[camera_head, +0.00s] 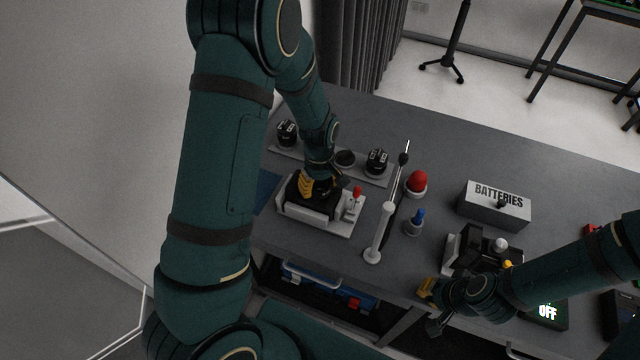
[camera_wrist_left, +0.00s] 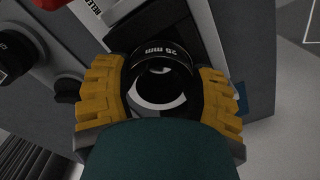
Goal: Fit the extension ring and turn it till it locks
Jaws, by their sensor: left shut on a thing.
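My left gripper (camera_head: 316,186) reaches down over the pale fixture (camera_head: 290,212) on the table. In the left wrist view, its two yellow fingers (camera_wrist_left: 158,95) are shut on the black extension ring (camera_wrist_left: 150,52), one on each side. The ring has a white "mm" marking, and a pale curved surface shows through its opening. A label starting "RELE" shows on the fixture beyond it. I cannot tell whether the ring is seated. My right gripper (camera_head: 432,306) is at the table's front edge, its fingers apart and nothing seen between them.
Black ring-like parts (camera_head: 287,131) (camera_head: 377,160) stand on a grey strip behind the fixture. A red knob (camera_head: 357,191), a white post (camera_head: 380,238), a red dome (camera_head: 416,181) and a blue-topped part (camera_head: 415,219) stand nearby. A "BATTERIES" box (camera_head: 495,206) is further right.

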